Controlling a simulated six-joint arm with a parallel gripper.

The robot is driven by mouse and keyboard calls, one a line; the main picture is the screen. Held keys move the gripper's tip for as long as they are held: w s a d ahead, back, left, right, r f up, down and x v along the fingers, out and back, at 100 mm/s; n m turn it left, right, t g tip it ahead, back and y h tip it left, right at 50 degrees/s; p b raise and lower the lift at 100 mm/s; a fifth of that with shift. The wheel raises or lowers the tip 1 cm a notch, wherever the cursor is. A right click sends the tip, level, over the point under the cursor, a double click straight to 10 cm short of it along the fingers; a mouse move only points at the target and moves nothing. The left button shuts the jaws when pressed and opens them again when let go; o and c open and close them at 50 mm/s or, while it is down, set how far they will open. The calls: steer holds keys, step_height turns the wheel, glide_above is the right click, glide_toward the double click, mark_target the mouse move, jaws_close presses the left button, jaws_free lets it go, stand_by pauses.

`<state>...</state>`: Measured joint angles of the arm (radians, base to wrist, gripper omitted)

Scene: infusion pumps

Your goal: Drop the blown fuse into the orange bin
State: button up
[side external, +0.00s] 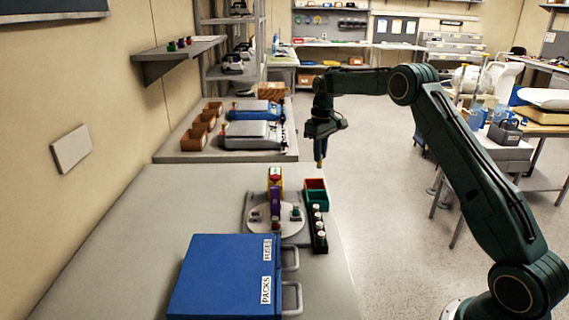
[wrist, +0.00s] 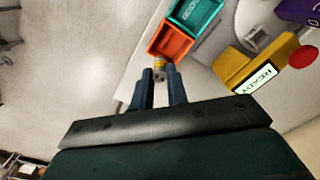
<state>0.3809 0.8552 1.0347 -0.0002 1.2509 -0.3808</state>
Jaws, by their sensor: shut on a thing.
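My gripper (wrist: 161,76) is shut on a small fuse (wrist: 159,65) with metal ends and a yellowish middle. The fuse's state inside cannot be seen. The orange bin (wrist: 168,42) lies just beyond the fuse in the wrist view, and the fuse overlaps its near edge there. In the side view my gripper (side external: 320,160) points down, above and beyond the orange bin (side external: 315,184) at the table's right edge. The fuse is too small to make out in the side view.
A teal bin (side external: 317,197) adjoins the orange one. A yellow tester (wrist: 250,68) reading READY, with a red button (wrist: 302,57), stands close by. A black rack (side external: 319,239) holds several white-topped items. A blue case (side external: 222,275) is in front. Open floor lies to the right.

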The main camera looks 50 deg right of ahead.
mark_target(319, 168)
steer(key=shift+f, duration=0.15)
steer(key=shift+f, duration=2.8)
steer(key=o, duration=0.8)
steer(key=shift+o, duration=0.2)
steer(key=shift+r, duration=0.1)
step_height(319, 168, up, 13)
steer(key=shift+f, duration=0.15)
steer(key=shift+r, duration=0.45)
